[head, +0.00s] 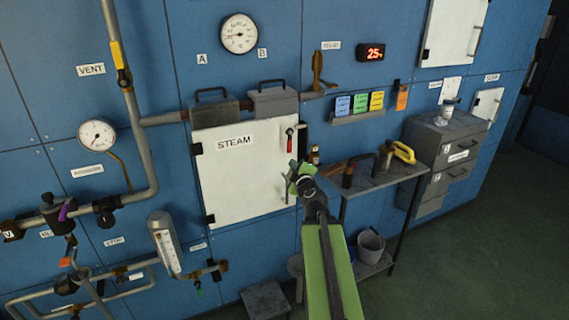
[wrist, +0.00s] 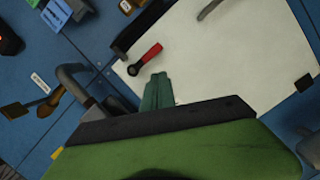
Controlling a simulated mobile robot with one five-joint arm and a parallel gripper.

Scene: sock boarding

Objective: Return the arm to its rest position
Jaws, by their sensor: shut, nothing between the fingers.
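My gripper (head: 294,172) is at the end of my green arm in the head view, in front of the right edge of the white STEAM door (head: 240,185). Its fingers (wrist: 158,93) show in the wrist view as a narrow green pair, closed together with nothing between them. The door looks shut and also fills much of the wrist view (wrist: 225,55). A red-handled lever (head: 290,140) is on the door's upper right, and it shows just beyond the fingers in the wrist view (wrist: 146,59). I cannot tell whether the fingers touch the door.
A side table (head: 385,178) with tools and a yellow-handled item (head: 404,152) stands right of my arm. A grey drawer cabinet (head: 445,155) is beyond it. Pipes and a gauge (head: 96,135) are at left. Open floor (head: 480,240) lies at lower right.

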